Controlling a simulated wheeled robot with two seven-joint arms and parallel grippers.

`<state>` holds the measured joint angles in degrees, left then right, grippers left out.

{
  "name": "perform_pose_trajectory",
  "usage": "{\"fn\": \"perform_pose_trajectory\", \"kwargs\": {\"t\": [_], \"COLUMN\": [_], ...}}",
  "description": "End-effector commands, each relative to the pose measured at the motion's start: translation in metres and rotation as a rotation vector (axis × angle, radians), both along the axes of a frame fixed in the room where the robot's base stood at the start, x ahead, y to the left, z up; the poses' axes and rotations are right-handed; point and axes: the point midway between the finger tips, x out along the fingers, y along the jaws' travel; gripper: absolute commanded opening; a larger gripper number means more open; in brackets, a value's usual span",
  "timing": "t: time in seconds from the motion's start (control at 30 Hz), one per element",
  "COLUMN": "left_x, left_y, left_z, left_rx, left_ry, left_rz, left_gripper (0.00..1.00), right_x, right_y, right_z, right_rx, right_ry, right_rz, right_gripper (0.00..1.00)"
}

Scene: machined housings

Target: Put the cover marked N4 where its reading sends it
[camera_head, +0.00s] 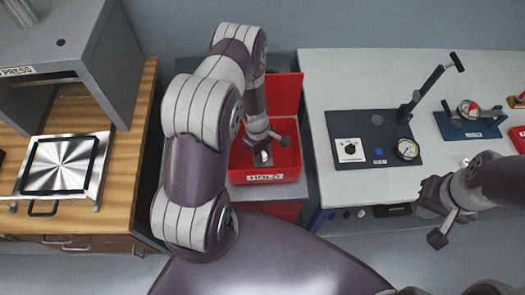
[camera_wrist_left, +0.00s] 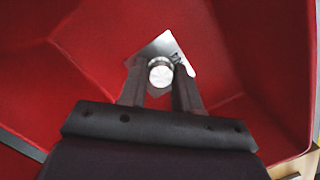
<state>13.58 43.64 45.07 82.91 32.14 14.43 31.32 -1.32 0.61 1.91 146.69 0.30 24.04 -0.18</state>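A square metal cover (camera_wrist_left: 184,62) with a round knob (camera_wrist_left: 161,73) is in the red bin marked HOLD (camera_head: 265,177). In the left wrist view the knob sits between the fingertips of my left gripper (camera_wrist_left: 160,80), which look closed against its sides. In the head view my left gripper (camera_head: 264,152) reaches down into the bin, and the cover is mostly hidden under it. No N4 mark is readable on the cover.
Left is a press (camera_head: 60,60) with a metal plate (camera_head: 62,165) on a wooden bench. The pale right table (camera_head: 350,85) bears a dark gauge fixture (camera_head: 375,138) with dial and lever, a blue fixture (camera_head: 470,124) and a red bin (camera_head: 518,138). The table's back left is clear.

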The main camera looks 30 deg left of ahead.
Motion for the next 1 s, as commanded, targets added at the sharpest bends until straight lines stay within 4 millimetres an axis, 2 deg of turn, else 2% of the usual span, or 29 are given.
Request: {"fn": "perform_pose_trajectory", "kwargs": {"t": [0.27,0.4,0.47,0.8,0.97,1.0], "left_x": [-0.001,0.001,0.002,0.004,0.004,0.004], "left_y": [0.0,0.001,0.003,0.014,0.016,0.014], "left_z": [0.001,0.011,0.021,0.101,0.122,0.131], "left_rx": [0.0,0.0,0.0,0.001,0.001,0.006], "left_ry": [0.001,-0.001,-0.002,-0.003,-0.003,-0.013], "left_rz": [0.0,-0.001,-0.001,-0.001,-0.01,-0.05], "left_gripper": [0.51,0.51,0.51,0.51,0.51,0.51], "right_x": [0.0,0.0,0.0,0.0,0.0,0.0], "right_y": [0.0,0.0,0.0,0.0,0.0,0.0], "right_z": [0.001,0.004,0.003,-0.003,-0.005,-0.004], "right_rx": [0.0,0.0,0.0,0.0,0.0,0.0], "right_ry": [0.0,-0.001,0.0,0.0,0.0,0.0], "right_rz": [0.0,0.0,0.0,0.0,0.0,0.0], "right_gripper": [0.0,0.0,0.0,0.0,0.0,0.0]}}
